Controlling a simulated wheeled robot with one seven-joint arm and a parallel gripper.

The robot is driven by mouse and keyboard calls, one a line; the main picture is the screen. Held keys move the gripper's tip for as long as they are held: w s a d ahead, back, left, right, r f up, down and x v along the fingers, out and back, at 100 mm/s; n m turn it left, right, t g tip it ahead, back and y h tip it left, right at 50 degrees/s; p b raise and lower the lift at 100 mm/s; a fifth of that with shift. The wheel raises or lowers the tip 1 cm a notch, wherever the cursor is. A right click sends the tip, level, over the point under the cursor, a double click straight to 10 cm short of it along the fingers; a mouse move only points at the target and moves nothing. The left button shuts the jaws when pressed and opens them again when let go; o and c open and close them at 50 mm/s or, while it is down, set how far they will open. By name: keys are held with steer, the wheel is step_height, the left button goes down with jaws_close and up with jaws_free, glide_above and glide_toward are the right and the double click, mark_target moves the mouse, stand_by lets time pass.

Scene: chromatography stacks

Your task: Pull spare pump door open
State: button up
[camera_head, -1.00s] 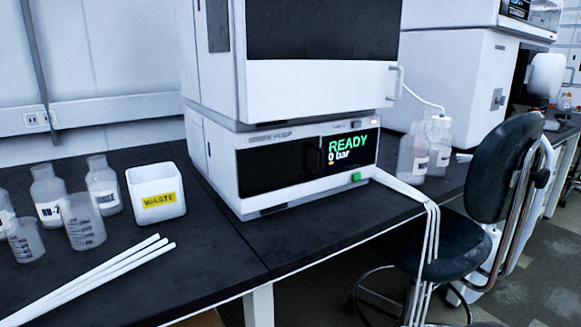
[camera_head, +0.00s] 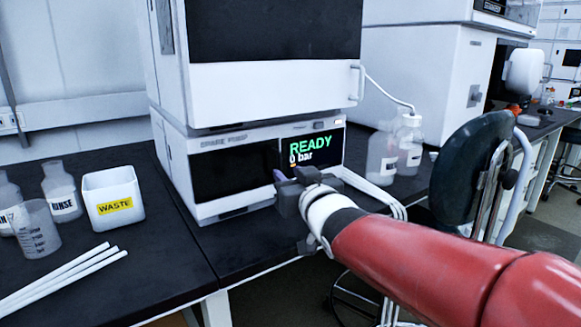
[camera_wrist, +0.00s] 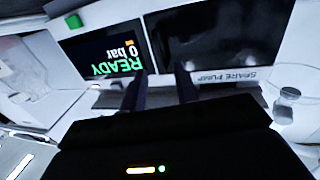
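The spare pump (camera_head: 225,143) is the low white unit at the bottom of the stack on the black bench. Its dark door (camera_head: 230,165) looks closed, left of the display (camera_head: 315,150) reading READY, 0 bar. In the wrist view the pump appears upside down, with the door (camera_wrist: 215,38) right of the display (camera_wrist: 100,45). My gripper (camera_head: 285,175) is in front of the pump, near the seam between door and display. In the wrist view my gripper (camera_wrist: 160,88) has its two fingers apart and nothing visible between them. Contact with the door cannot be told; the door handle is not clear.
A white unit (camera_head: 275,85) stands on the pump. A WASTE bin (camera_head: 113,198), bottles (camera_head: 60,192) and white rods (camera_head: 65,275) are on the bench at left. Bottles (camera_head: 400,150) stand at right. A chair (camera_head: 470,170) is close to the bench on the right.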

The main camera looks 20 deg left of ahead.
mark_target(280, 166)
steer(key=x, duration=0.5)
jaws_close()
